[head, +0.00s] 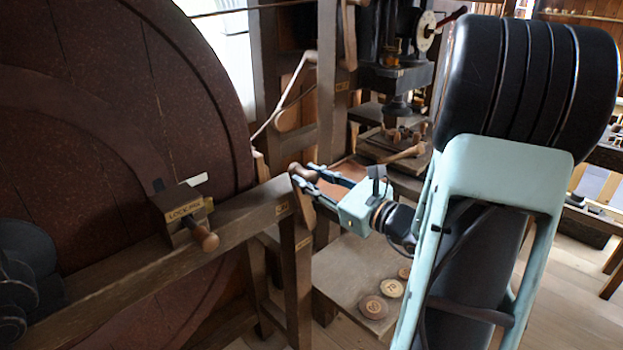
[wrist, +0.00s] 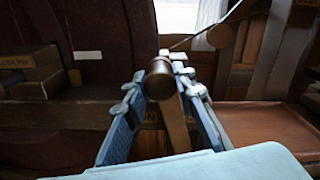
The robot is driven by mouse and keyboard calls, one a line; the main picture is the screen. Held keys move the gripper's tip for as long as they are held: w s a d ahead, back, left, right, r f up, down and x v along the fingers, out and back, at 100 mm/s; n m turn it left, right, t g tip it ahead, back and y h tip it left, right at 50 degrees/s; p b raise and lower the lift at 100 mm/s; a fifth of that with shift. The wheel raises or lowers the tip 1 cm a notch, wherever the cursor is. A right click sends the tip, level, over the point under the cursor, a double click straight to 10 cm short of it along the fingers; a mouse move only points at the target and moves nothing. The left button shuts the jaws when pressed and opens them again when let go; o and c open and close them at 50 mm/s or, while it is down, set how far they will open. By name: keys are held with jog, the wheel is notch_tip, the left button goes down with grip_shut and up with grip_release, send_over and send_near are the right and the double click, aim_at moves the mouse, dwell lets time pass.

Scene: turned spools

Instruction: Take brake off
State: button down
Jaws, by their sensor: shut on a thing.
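A wooden lever with a dark rounded knob (wrist: 160,78) stands at the end of the wheel frame's beam, and I take it for the brake lever. In the wrist view its lighter shaft (wrist: 176,122) runs down between my fingers. My gripper (head: 312,175) reaches in from the right and is shut on this lever near its knob. The wrist view shows the blue fingers (wrist: 162,92) on either side of it. The large dark red wheel (head: 110,100) stands at the left behind the beam. The lever's lower end is partly hidden.
A block labelled as a lock pin (head: 182,207), with a wooden knob, sits on the beam (head: 240,215). A low wooden bench (head: 345,270) with several round discs stands below my gripper. A machine (head: 395,75) stands behind. Some floor shows at lower right.

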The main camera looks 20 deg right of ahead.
jog(key=shift+d, duration=0.1)
jog(key=shift+w+d+r+m+p, duration=0.2)
jog(key=shift+d+r+m+p, duration=0.15)
jog(key=shift+p, duration=0.2)
jog(key=w+d+f+m+p, duration=0.1)
jog(key=w+d+m+p, duration=0.2)
jog(key=d+m+p, duration=0.3)
jog(key=shift+w+d, duration=0.25)
jog(key=shift+d, duration=1.85)
jog(key=shift+f+m, duration=0.1)
jog(key=shift+m, duration=0.15)
jog(key=c, duration=1.6)
grip_release()
jog(key=shift+d, duration=0.1)
